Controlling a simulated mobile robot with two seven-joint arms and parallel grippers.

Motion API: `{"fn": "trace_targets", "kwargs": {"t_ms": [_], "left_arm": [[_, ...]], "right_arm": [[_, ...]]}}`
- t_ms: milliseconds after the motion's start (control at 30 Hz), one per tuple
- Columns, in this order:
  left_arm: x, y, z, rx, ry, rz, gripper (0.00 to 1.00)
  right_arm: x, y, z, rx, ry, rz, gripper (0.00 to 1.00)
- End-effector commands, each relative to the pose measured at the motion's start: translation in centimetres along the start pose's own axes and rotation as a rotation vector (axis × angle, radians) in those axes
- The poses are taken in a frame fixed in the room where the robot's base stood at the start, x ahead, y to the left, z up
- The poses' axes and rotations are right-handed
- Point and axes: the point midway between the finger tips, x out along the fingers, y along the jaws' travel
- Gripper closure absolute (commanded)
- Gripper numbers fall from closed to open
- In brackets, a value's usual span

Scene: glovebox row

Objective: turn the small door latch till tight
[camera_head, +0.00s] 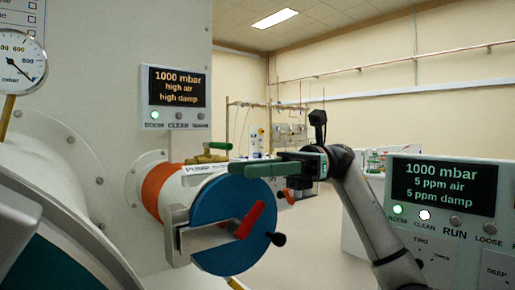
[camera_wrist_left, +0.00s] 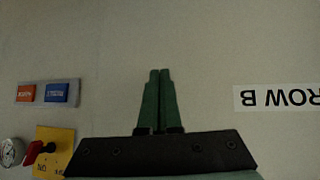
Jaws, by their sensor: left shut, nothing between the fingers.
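The small door is a blue round disc (camera_head: 222,232) on the end of a white and orange tube. Its latch is a red bar (camera_head: 249,219) across the disc, running from upper right to lower left. A black knob (camera_head: 277,239) stands at the disc's right edge. My right gripper (camera_head: 232,168), with green fingers, reaches in from the right in front of the disc's top, above the red bar. I see no contact with the bar, and its finger gap is unclear from this side. My left gripper (camera_wrist_left: 160,72) is shut and empty before a plain wall.
A display (camera_head: 178,87) hangs above the tube, and a valve with a green handle (camera_head: 216,147) sits on top. A control panel (camera_head: 442,187) stands at right. The left wrist view shows a yellow plate (camera_wrist_left: 68,136) with a red handle (camera_wrist_left: 35,150).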

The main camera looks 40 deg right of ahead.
Motion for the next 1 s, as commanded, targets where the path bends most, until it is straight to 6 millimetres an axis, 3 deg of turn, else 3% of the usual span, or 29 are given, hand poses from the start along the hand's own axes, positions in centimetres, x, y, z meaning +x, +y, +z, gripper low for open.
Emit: {"fn": "trace_targets", "kwargs": {"t_ms": [200, 400, 1000], "left_arm": [[0.2, 0.0, 0.4, 0.000, -0.002, 0.000, 1.00], [0.0, 0.0, 0.2, 0.000, 0.000, 0.000, 1.00], [-0.1, 0.0, 0.1, -0.001, 0.002, -0.001, 1.00]], "right_arm": [[2.6, 3.7, 1.7, -0.001, 0.004, 0.001, 0.65], [4.0, 5.6, 2.8, 0.001, 0.002, -0.001, 0.65], [4.3, 6.0, 3.0, 0.003, 0.001, -0.001, 0.65]]}}
